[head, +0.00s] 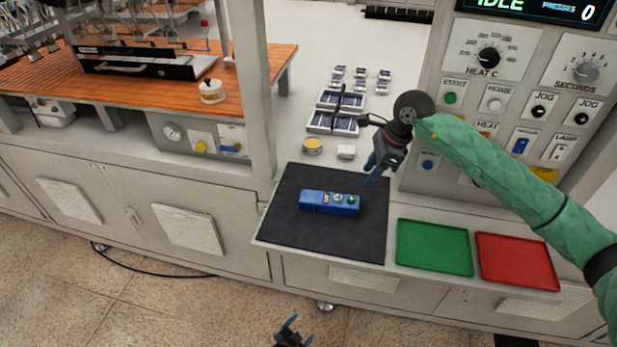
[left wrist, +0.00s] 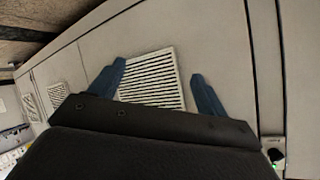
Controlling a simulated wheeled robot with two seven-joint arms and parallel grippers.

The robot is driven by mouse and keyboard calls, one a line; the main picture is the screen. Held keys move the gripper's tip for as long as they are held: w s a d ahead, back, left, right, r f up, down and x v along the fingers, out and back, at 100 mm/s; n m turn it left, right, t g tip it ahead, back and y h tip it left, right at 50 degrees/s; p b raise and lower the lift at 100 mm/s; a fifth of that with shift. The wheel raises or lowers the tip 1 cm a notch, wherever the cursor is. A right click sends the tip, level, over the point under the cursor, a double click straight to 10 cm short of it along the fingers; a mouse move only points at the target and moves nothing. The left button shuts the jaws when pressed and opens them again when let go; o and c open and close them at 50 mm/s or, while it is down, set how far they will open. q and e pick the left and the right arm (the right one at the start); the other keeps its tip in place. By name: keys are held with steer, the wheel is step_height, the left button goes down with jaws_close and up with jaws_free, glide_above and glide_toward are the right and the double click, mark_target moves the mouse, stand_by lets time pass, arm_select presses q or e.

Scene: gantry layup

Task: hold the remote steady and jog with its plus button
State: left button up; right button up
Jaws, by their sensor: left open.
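The blue remote (head: 329,203) lies flat on the black mat (head: 290,237), with small buttons on its top, one of them green. My right gripper (head: 377,172) hangs above the mat's right edge, up and to the right of the remote and apart from it. Whether its jaws are open is unclear from this angle. My left gripper (head: 292,335) is low at the bottom edge of the head view, in front of the cabinet and far from the remote. In the left wrist view its two blue fingers (left wrist: 160,90) are spread and empty, facing a vented cabinet panel.
A green tray (head: 434,247) and a red tray (head: 516,261) lie right of the mat. A control panel (head: 490,110) with knobs and buttons stands behind my right arm; its display reads IDLE. A yellow-topped tin (head: 313,146), a small white block (head: 346,152) and several solar panels (head: 333,121) sit behind the mat.

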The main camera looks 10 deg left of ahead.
arm_select(q)
steer(key=w+d+r+m+t+h, duration=0.1)
steer(key=w+d+r+m+h, duration=0.25)
steer(key=d+r, duration=0.35)
steer(key=w+d+r+m+h, duration=0.2)
steer(key=d+r+m+h, duration=0.25)
steer(key=r, duration=0.45)
steer(key=s+d+r+m+g+h, duration=0.3)
steer(key=d+r+m+g+h, duration=0.3)
steer(key=d+r+m, duration=0.55)
steer(key=s+d+r+m+g+y, duration=0.1)
steer(key=s+r+m+g+y, duration=0.3)
steer(key=s+r+m+g, duration=0.35)
steer(key=s+d+r+m+g+y, duration=0.1)
steer(key=s+r+m+g+y, duration=0.4)
steer(key=s+m+g, duration=0.5)
step_height(320, 180, up, 18)
steer(key=m+t+y, duration=0.7)
steer(key=t+y, duration=0.2)
steer(key=t, duration=0.2)
glide_above(308, 196)
steer(key=shift+s+d+f, duration=0.2)
steer(key=shift+s+d, duration=0.1)
steer(key=shift+s, duration=0.05)
steer(key=shift+w+a+y, duration=0.2)
steer(key=shift+w+y, duration=0.05)
steer(key=shift+y, duration=0.05)
steer(key=shift+w+a+f, duration=0.1)
steer(key=shift+w+f, duration=0.05)
steer(key=shift+f, duration=3.7)
